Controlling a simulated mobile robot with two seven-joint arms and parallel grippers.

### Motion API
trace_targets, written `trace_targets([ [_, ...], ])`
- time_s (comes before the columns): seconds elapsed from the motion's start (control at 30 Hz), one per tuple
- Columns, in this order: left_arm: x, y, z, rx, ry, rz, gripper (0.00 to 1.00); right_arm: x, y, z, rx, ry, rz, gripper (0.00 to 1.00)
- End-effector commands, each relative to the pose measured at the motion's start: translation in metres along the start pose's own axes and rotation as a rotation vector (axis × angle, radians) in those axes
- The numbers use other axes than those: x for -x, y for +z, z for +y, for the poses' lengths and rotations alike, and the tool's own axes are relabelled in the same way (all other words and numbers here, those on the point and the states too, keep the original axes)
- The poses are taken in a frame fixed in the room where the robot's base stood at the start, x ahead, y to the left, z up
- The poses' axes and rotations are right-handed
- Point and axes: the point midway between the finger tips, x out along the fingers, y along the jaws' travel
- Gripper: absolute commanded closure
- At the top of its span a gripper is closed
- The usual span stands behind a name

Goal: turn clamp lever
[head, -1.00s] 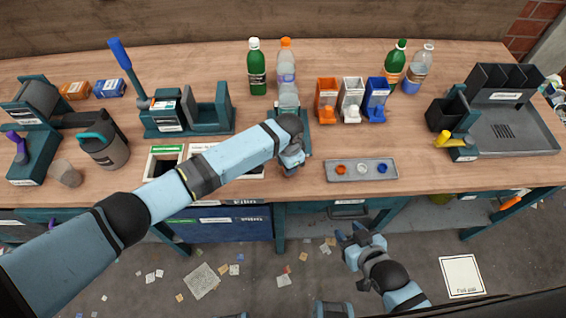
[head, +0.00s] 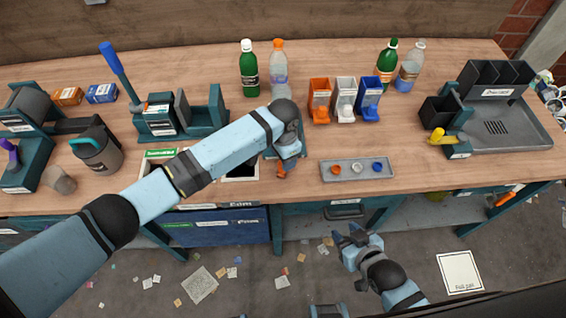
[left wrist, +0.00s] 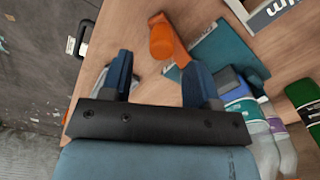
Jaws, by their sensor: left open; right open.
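An orange lever (left wrist: 165,38) shows in the left wrist view at a teal base (left wrist: 228,52) on the bench, probably the clamp. My left gripper (left wrist: 158,72) is open, and the lever lies just beyond its fingertips, between them and nearer the right-hand finger. I cannot tell whether they touch. In the head view an orange piece (head: 281,171) shows just below my left wrist, which hides most of the clamp. My right gripper (head: 352,238) is open and empty, low in front of the bench.
A grey tray (head: 340,176) with colored caps lies right of my left gripper. Orange, white and blue bins (head: 319,97) and bottles (head: 248,72) stand behind. A yellow-handled device (head: 457,151) is at the right. The bench front edge is close to the clamp.

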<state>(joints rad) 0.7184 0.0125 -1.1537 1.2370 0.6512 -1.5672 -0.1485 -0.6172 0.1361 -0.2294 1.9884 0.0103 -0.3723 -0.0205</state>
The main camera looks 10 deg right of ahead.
Motion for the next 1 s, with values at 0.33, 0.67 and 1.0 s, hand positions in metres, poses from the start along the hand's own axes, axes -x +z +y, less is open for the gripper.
trace_targets([
  [0.33,0.071,-0.001,0.000,-0.001,-0.001,0.002,0.45,-0.003,0.004,-0.001,-0.001,-0.003,0.000,0.57],
  [0.67,0.088,0.000,0.001,-0.001,0.000,0.000,0.45,-0.003,0.002,-0.002,0.000,-0.006,0.004,0.57],
  [1.0,0.088,-0.001,0.000,-0.001,0.000,0.000,0.45,-0.003,0.003,-0.002,0.001,-0.005,0.003,0.57],
])
